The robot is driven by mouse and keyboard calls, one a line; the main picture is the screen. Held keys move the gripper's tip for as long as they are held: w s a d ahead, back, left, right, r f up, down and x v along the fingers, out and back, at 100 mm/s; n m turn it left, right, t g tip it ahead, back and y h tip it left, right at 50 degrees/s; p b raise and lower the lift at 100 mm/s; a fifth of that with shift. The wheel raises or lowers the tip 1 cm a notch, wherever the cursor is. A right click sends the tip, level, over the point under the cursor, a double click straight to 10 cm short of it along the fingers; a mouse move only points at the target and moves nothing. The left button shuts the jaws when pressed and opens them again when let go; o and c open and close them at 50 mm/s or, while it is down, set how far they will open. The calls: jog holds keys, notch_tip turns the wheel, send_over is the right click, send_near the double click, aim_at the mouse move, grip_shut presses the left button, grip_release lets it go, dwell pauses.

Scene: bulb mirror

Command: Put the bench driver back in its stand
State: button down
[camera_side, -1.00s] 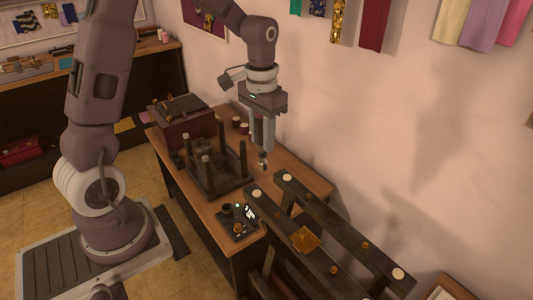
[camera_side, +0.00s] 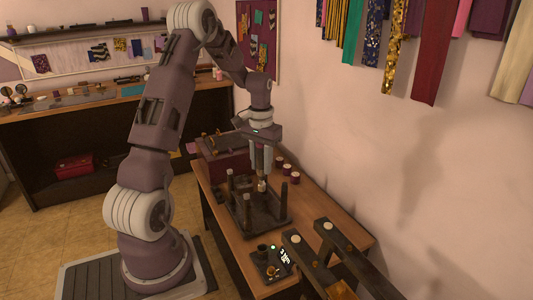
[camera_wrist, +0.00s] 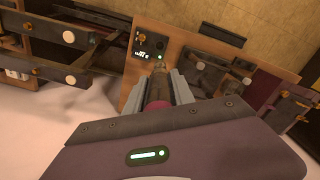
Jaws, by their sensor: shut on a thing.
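My gripper (camera_side: 262,170) points down over the table and is shut on the bench driver (camera_side: 262,186). In the wrist view, the driver is a dark cylinder with a maroon end (camera_wrist: 157,98) between my fingers (camera_wrist: 160,80). Its tip is hard to make out. In the side view it hangs over a dark frame with upright posts (camera_side: 260,215); I cannot tell if it touches. A small black unit with a dark round cup, a display and a green light, probably the stand (camera_side: 268,266), sits at the table's near end. It also shows in the wrist view (camera_wrist: 146,44).
A maroon chest (camera_side: 222,158) stands behind the frame on the wooden table (camera_side: 335,238). Several spools (camera_side: 287,167) stand along the wall side. Dark rails (camera_side: 345,250) with round white tops rise at the near right. The right strip of table is clear.

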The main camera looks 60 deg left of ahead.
notch_tip(320, 180, down, 22)
jog(key=shift+f, duration=1.95)
jog(key=shift+f, duration=0.15)
jog(key=shift+f, duration=2.35)
jog(key=c, duration=1)
grip_release()
jog(key=shift+r, duration=0.1)
notch_tip(320, 180, up, 7)
